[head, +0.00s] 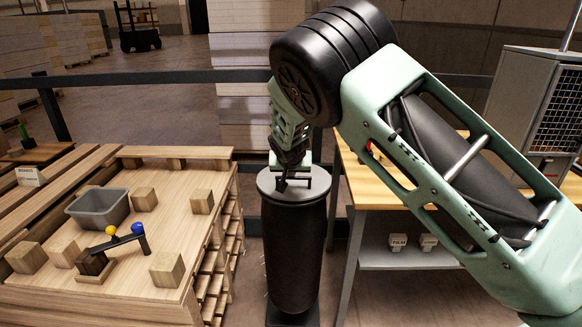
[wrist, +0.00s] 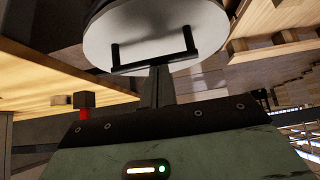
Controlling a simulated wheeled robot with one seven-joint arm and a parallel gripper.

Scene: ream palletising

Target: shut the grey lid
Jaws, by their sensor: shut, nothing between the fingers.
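The grey lid (head: 267,186) lies about level on top of the tall black bin (head: 294,255); no gap at the rim shows in the head view. The lid has a black bar handle on two posts, seen close in the wrist view (wrist: 153,62). My gripper (head: 283,181) is low over the lid at the handle. In the wrist view, my shut fingers (wrist: 160,76) point at the middle of the handle bar, with nothing held. I cannot tell whether they touch the bar. The lid's face (wrist: 150,30) fills the top of the wrist view.
A pallet (head: 135,185) on the left carries wooden blocks (head: 144,198), a grey tub (head: 98,208) and a lever with blue and yellow balls. A wooden table (head: 360,180) with a lower shelf stands right of the bin. A dark rail (head: 160,77) runs behind.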

